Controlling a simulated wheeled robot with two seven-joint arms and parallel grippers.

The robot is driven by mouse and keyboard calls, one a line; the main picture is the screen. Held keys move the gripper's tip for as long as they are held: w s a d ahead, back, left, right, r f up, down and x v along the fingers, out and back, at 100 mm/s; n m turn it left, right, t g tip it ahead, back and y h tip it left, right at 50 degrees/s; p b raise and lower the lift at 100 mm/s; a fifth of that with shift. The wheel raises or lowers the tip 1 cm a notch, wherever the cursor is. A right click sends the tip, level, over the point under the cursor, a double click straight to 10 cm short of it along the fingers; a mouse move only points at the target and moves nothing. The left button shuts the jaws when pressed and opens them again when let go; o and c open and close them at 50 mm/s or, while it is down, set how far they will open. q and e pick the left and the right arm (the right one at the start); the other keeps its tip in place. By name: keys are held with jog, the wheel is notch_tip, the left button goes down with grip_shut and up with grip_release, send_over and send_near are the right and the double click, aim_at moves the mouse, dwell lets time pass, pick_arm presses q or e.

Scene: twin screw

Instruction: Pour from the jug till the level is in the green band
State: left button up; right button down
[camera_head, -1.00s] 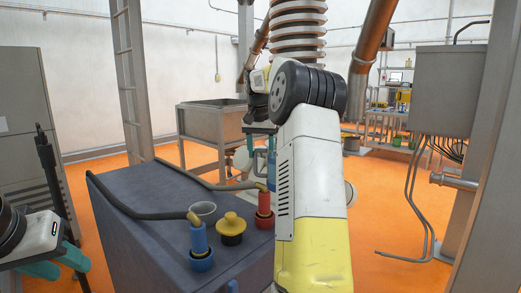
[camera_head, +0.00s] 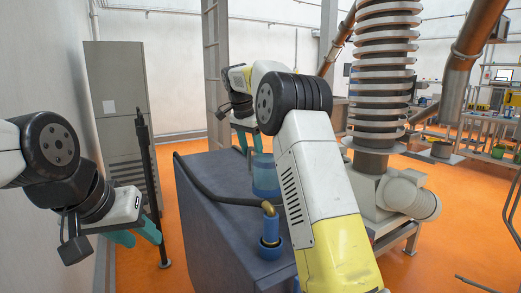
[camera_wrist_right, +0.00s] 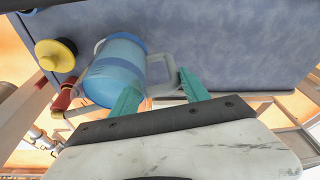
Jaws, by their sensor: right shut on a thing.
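A translucent blue jug (camera_head: 265,177) shows in the head view above the blue-grey cabinet top (camera_head: 215,180). The right wrist view shows the jug (camera_wrist_right: 118,70) with a darker blue band and a pale grey handle. My right gripper (camera_head: 248,143) is shut on the jug's handle; in the wrist view its teal fingers (camera_wrist_right: 160,92) lie either side of it. My left gripper (camera_head: 136,234) is open and empty, at the left, apart from the cabinet. I see no green band. I cannot tell the jug's tilt or the liquid level.
A blue hose fitting (camera_head: 270,232) with a black hose stands on the cabinet. A yellow-topped plug (camera_wrist_right: 55,55) and a red fitting (camera_wrist_right: 66,95) show in the wrist view. A ribbed column (camera_head: 386,80) stands to the right. A grey locker (camera_head: 120,110) and a black pole stand left.

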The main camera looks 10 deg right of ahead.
jog(key=r+y, duration=0.1)
jog(key=a+r+t+y, duration=0.1)
jog(key=a+r+y, duration=0.1)
jog(key=shift+a+r+m+t, duration=0.1)
jog(key=shift+r+m+t, duration=0.2)
jog(key=shift+r+t, duration=0.1)
jog(key=shift+s+r, duration=0.1)
jog(key=shift+r, duration=0.05)
dwell(0.9)
jog(key=shift+d+r+y, duration=0.2)
jog(key=shift+r+y, duration=0.05)
jog(key=shift+y, duration=0.25)
jog(key=shift+s+d+r+t+y, duration=0.2)
jog(key=shift+r+t+y, duration=0.2)
jog(key=shift+t+y, duration=0.35)
dwell(1.6)
jog(key=shift+s+d+r+m+t+y, duration=0.15)
jog(key=shift+d+t+y, duration=0.1)
jog(key=shift+y, duration=0.25)
jog(key=shift+s+d+r+m+t+y, duration=0.15)
jog(key=shift+d+t+y, duration=0.1)
jog(key=shift+y, duration=0.2)
dwell(2.4)
